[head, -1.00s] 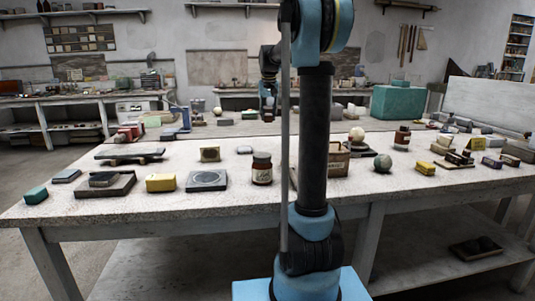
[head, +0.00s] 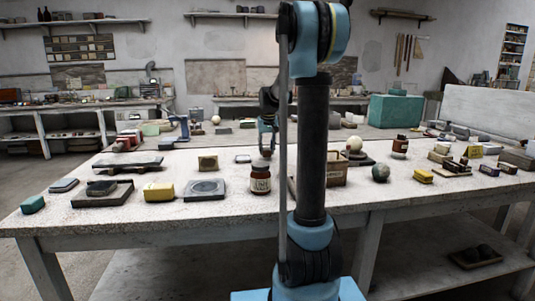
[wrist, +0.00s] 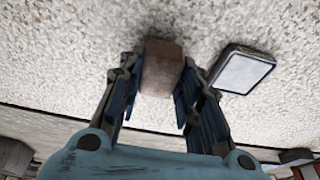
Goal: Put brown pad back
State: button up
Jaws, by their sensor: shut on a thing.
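The brown pad (wrist: 162,68) is a small brown block between the fingers of my gripper (wrist: 160,88) in the wrist view. The fingers are shut on its sides, and its far end sticks out past them. Pale speckled tabletop lies beneath it. In the head view my gripper (head: 267,148) is low over the middle of the table, behind the brown labelled jar (head: 260,179). The pad is too small there to make out clearly. I cannot tell whether it touches the table.
A dark-edged piece with a pale top (wrist: 243,70) lies right of the pad in the wrist view. A yellow block (head: 158,192) and a dark square slab (head: 205,190) stand left of the jar. A wooden box (head: 335,170) and a greenish sphere (head: 381,172) stand right.

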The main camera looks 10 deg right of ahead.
jog(key=shift+f, duration=0.8)
jog(key=o, duration=1.1)
jog(key=shift+f, duration=0.1)
jog(key=v, duration=1.2)
